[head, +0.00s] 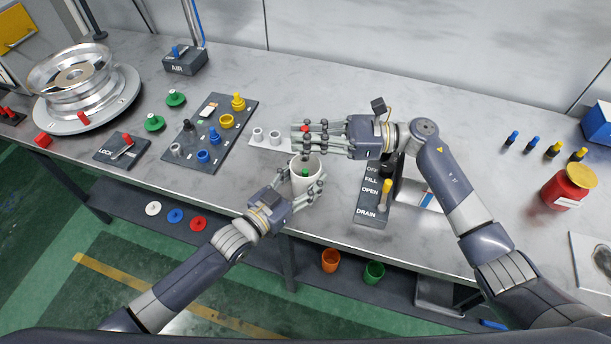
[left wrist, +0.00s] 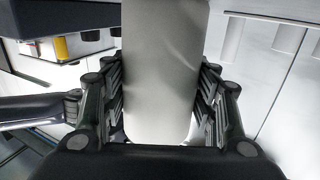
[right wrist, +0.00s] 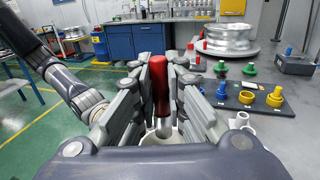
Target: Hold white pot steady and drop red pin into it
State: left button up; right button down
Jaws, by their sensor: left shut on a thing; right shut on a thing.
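The white pot (head: 306,184) stands near the table's front edge in the head view. My left gripper (head: 301,191) is shut on the pot from the lower left, and its white wall fills the middle of the left wrist view (left wrist: 160,75). A green-topped item (head: 305,172) shows inside the pot. My right gripper (head: 308,133) is shut on the red pin (right wrist: 159,85), which stands upright between its fingers with a grey lower end. In the right wrist view the pin's lower end is at the pot's mouth (right wrist: 160,138); I cannot tell how deep it reaches.
A dark board (head: 213,160) with coloured parts lies left of the pot. A grey holder (head: 268,141) sits beside my right fingers. The drain lever panel (head: 371,205) stands close on the right. A red jar (head: 567,188) stands far right.

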jog(key=shift+f, duration=1.55)
jog(key=c, duration=1.6)
grip_release()
jog(key=shift+o, duration=0.2)
jog(key=d, duration=1.2)
pick_arm(q)
jog(key=o, duration=1.1)
jog(key=shift+o, duration=0.2)
jog(key=v, duration=1.2)
